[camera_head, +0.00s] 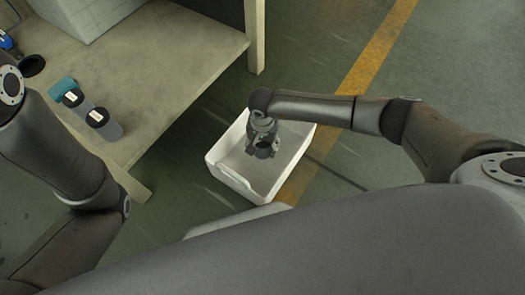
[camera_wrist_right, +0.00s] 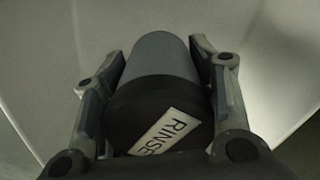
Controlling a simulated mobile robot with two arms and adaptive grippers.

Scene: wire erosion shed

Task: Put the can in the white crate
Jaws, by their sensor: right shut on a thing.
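The can (camera_wrist_right: 160,60) is a grey cylinder with a black end and a white label reading "RINSE". In the right wrist view it sits between the two fingers of my right gripper (camera_wrist_right: 160,85), which is shut on it. In the head view my right gripper (camera_head: 264,148) points down within the outline of the white crate (camera_head: 235,177), which stands on the floor. The can's dark end shows there among the fingers. I cannot tell whether the can touches the crate's floor.
A pale wooden table (camera_head: 165,75) stands at the upper left, with two labelled grey and black containers (camera_head: 103,124) and a teal item (camera_head: 62,88) near its edge. A yellow line (camera_head: 385,40) crosses the green floor. The floor right of the crate is clear.

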